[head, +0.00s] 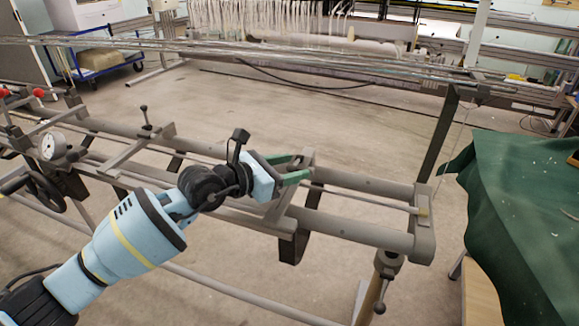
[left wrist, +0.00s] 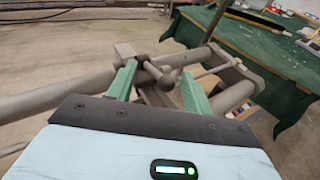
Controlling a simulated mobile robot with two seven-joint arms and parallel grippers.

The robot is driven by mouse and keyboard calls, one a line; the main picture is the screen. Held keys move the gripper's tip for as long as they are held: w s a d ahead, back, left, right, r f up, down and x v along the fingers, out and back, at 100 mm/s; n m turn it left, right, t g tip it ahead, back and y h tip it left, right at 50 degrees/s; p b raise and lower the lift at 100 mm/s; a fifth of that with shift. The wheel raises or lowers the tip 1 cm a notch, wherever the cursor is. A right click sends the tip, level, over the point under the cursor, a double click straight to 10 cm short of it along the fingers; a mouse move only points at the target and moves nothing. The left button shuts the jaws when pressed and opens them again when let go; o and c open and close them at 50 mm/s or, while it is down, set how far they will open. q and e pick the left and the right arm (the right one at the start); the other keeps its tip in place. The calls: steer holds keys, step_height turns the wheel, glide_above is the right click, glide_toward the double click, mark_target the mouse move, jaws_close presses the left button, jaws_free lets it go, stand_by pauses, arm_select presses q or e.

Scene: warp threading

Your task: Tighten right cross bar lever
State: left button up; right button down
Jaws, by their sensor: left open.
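The right cross bar (head: 287,212) is a grey bar lying across the two long grey rails of the frame. My left gripper (head: 292,168) is at this bar, with its green fingers pointing right. In the left wrist view the left gripper (left wrist: 158,86) is open. The right cross bar lever (left wrist: 153,70), a short grey rod with a rounded end, shows between the two fingers, nearer the left one. I cannot tell whether a finger touches it. In the head view I cannot make out this lever by the gripper. My right gripper is not in view.
A left cross bar (head: 137,151) has an upright lever (head: 146,117) with a dark knob. A dial gauge (head: 52,146) and a handwheel (head: 45,191) are at the left. A green cloth (head: 520,220) hangs over a table at the right. Threads stretch across the back.

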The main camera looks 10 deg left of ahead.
arm_select(q)
steer(key=v, duration=0.7)
steer(key=shift+s+a, duration=0.15)
steer(key=shift+a, duration=0.05)
